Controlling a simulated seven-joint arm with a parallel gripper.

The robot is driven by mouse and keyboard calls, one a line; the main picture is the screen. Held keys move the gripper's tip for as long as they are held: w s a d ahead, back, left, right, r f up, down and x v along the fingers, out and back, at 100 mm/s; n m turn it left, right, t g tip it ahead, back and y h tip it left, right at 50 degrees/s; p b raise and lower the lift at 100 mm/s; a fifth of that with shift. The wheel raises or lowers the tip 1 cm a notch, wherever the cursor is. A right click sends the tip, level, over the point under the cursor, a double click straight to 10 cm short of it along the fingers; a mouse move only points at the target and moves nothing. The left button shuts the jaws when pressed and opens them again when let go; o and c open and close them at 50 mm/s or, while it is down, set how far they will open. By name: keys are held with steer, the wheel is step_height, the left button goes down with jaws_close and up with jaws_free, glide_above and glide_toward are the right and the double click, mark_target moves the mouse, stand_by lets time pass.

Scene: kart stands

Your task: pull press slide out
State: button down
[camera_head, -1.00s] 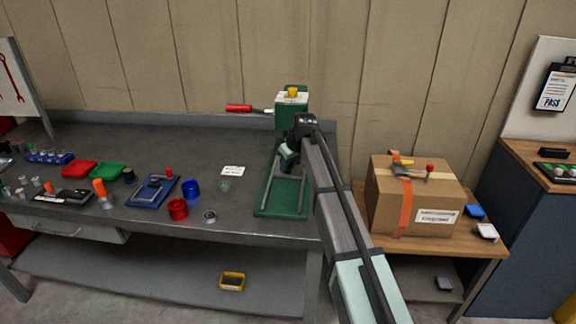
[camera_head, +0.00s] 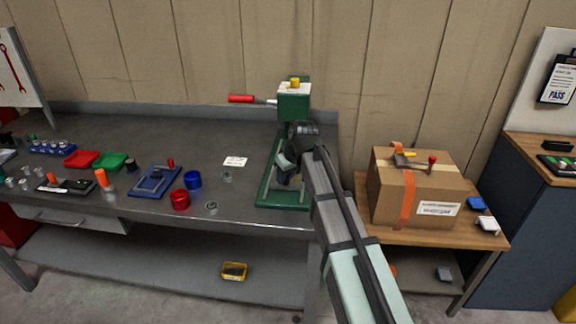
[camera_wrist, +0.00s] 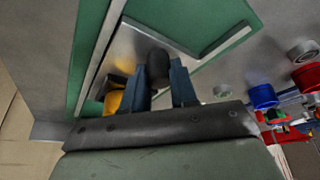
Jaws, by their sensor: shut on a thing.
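The green press (camera_head: 293,103) stands at the right end of the workbench, with a white-topped head, a yellow cap and a red-handled lever (camera_head: 241,99) pointing left. Its green base (camera_head: 283,205) with metal rails stretches toward the bench's front edge. My gripper (camera_head: 285,173) is low over this base, in front of the press head. In the wrist view my gripper (camera_wrist: 161,73) is shut on the black knob (camera_wrist: 158,66) of the metal press slide (camera_wrist: 124,50). A yellow part (camera_wrist: 113,102) shows beside the fingers. My arm and gripper hide much of the slide in the head view.
A cardboard box (camera_head: 415,190) stands on a side table to the right, close to my arm.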

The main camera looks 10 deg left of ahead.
steer(key=shift+s, duration=2)
steer(key=c, duration=0.9)
jaws_free()
steer(key=v, duration=1.4)
steer(key=shift+f, duration=0.1)
